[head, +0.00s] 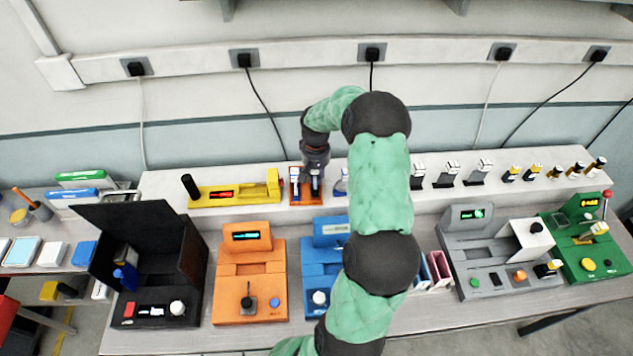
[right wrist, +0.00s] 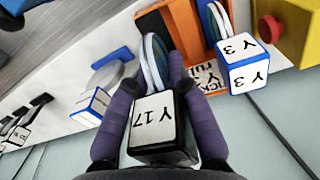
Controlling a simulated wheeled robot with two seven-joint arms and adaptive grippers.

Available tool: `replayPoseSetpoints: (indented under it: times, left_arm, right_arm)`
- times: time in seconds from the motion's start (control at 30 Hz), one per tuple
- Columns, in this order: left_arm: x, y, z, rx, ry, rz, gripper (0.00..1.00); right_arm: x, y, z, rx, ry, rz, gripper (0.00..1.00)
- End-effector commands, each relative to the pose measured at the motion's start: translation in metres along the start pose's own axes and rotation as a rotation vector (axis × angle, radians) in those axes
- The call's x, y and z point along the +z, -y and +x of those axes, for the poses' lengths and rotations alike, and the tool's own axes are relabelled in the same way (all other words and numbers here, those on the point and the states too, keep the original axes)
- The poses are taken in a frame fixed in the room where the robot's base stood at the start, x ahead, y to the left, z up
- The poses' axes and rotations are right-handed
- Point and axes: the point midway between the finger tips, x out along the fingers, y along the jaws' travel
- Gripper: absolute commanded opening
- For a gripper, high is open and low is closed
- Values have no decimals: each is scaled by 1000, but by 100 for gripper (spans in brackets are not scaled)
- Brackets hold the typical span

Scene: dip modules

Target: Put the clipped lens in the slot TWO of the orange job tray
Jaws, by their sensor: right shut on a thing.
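My right gripper (head: 312,172) is at the orange job tray (head: 306,201) on the white shelf. In the right wrist view the gripper (right wrist: 156,78) is shut on a clipped lens with a black clip (right wrist: 164,152) labelled "Y 17". Its round glass (right wrist: 154,60) points away between the fingers, toward the orange tray (right wrist: 184,28). I cannot tell whether the glass is seated or just above the tray. A blue clip lens (right wrist: 248,65) labelled "Y 3" stands at the tray's right side. Slot numbers are not readable. My left gripper is out of view.
In the wrist view, another blue clip lens (right wrist: 92,106) stands left of the tray. A yellow device with a red part (head: 230,194) stands close left of the tray in the head view. Several clipped lenses stand along the shelf to the right, beyond my arm.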

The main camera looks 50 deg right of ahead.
Motion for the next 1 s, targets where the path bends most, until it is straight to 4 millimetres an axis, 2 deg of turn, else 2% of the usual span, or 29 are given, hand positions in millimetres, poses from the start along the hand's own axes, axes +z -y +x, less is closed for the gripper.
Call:
replayPoseSetpoints:
  times: [0.1, 0.37, 0.6, 0.97, 1.0]
  left_arm:
    - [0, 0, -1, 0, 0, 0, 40]
    - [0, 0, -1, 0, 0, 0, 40]
    - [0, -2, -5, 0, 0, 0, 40]
    - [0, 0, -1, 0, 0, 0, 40]
    - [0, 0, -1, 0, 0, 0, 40]
  right_arm:
    - [-9, -2, 11, 0, 0, 1, 0]
    - [-18, -4, 23, 0, 0, 0, 0]
    - [-18, -3, 50, 0, -1, 0, 0]
    - [-18, -3, 55, 0, -1, 0, 0]
    - [-18, -3, 56, 0, -1, 0, 22]
